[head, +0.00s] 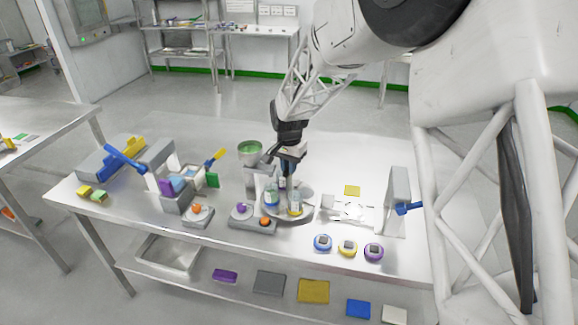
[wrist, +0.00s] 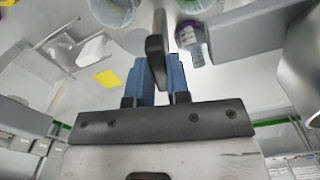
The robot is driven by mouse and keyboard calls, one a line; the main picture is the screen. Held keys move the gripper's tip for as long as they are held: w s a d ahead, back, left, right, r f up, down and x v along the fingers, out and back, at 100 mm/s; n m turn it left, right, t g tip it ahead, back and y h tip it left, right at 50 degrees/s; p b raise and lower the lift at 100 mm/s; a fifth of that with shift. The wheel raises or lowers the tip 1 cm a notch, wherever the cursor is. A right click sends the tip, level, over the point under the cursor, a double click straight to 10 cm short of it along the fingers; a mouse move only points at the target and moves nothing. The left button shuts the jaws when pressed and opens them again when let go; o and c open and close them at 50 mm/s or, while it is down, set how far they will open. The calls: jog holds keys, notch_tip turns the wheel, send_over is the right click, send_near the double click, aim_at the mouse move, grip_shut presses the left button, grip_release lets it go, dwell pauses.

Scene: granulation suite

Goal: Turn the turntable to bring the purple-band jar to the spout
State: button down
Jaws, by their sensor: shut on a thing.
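The round grey turntable (head: 302,216) stands near the table's middle with small clear jars on it. A blue-band jar (head: 271,199) and a yellow-band jar (head: 295,207) show at its front. The purple-band jar (wrist: 191,42) shows in the wrist view, right of my fingers and beside a grey block; in the head view I cannot make it out clearly. My gripper (head: 286,176) is over the turntable, pointing down. In the wrist view my gripper (wrist: 160,78) is shut on a dark upright handle (wrist: 156,60). The spout itself is not clear under the green-topped hopper (head: 250,151).
The hopper's grey stand (head: 258,180) is close on the left of my gripper. A button box (head: 252,224) is in front. A grey upright panel (head: 396,200) with a blue lever (head: 408,209) stands at right.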

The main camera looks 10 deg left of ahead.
jog(key=shift+n, duration=5.7)
jog(key=c, duration=1.1)
grip_release()
jog(key=shift+r, duration=3.9)
